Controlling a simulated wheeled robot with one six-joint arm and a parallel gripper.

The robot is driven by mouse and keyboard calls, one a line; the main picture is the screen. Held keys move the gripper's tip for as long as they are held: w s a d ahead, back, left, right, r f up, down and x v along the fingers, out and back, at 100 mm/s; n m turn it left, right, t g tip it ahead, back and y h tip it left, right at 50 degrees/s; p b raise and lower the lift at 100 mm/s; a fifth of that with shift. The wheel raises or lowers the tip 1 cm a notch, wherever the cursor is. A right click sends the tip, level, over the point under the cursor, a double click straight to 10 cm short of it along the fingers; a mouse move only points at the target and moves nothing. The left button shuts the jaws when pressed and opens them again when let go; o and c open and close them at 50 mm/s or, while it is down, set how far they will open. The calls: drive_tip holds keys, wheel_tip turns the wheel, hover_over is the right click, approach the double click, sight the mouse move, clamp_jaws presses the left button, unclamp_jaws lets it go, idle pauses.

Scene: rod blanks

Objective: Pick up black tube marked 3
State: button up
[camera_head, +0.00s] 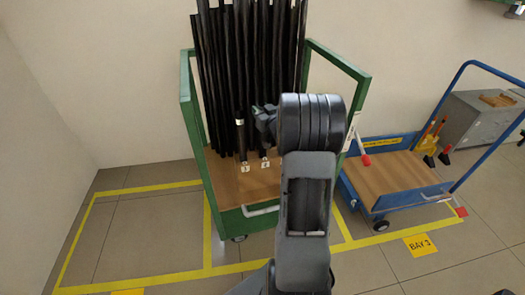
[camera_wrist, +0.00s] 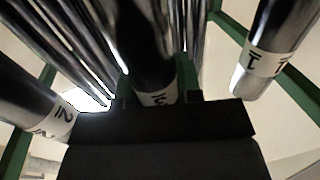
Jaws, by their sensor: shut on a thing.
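The black tube marked 3 (camera_wrist: 150,50) stands in the middle of the wrist view, its white label partly hidden by my gripper. My gripper (camera_wrist: 155,98) has one finger on each side of this tube and is shut on it. A black tube marked 2 (camera_wrist: 30,105) is at the left of the wrist view, and one marked 1 (camera_wrist: 268,50) is at the right. In the head view my gripper (camera_head: 262,116) is at the front of the upright black tubes (camera_head: 250,60); I cannot read there which tube it holds.
The tubes stand in a green-framed cart (camera_head: 188,100) with a wooden deck, against the wall. Yellow floor lines surround the cart, and the floor at left is clear.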

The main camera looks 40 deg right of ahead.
clamp_jaws()
drive_tip(key=shift+r, duration=0.15)
